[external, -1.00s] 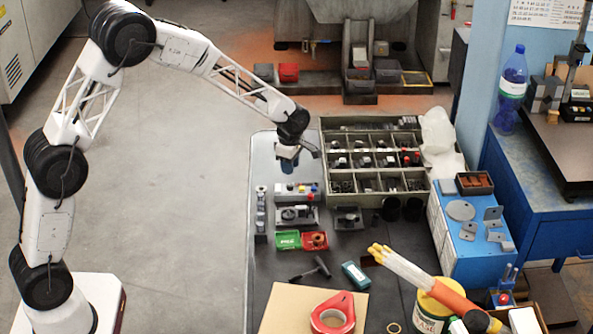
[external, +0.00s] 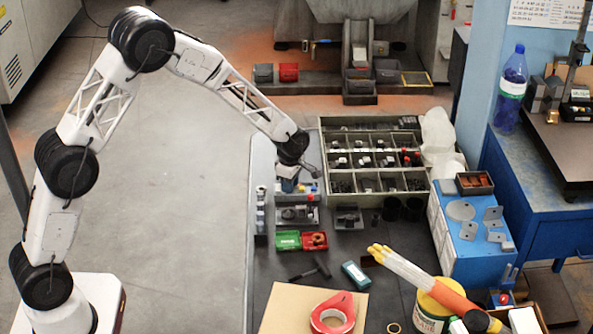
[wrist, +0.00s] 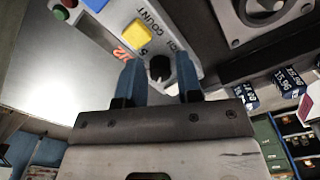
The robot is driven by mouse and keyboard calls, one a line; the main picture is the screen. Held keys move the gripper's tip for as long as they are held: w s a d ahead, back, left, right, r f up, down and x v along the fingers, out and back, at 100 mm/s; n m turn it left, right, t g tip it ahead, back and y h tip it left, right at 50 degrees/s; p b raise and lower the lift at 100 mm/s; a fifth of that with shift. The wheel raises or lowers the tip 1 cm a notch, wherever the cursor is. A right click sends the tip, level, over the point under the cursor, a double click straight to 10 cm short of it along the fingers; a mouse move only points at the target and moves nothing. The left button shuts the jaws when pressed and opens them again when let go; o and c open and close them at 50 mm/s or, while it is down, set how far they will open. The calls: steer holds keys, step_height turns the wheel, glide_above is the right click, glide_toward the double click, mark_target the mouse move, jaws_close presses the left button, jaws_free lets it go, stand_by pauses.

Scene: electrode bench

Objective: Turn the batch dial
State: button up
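The batch dial (wrist: 160,70) is a small black knob on a light grey control panel (wrist: 188,57) in the wrist view. Lettering with "COUNT" runs beside it, partly covered. My gripper (wrist: 158,60) is open, with one blue finger on each side of the dial. A gap shows between the dial and each finger, and I see no contact. In the external view my gripper (external: 289,183) is low over the panel's left part and hides the dial.
A yellow button (wrist: 137,40) and red and green buttons sit on the same panel. A compartment tray (external: 372,193) is behind to the right. Green (external: 287,240) and red (external: 314,240) bins stand in front.

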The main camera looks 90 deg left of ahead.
jaws_close()
steer(key=shift+m, duration=0.8)
jaws_free()
steer(key=shift+r, duration=3.85)
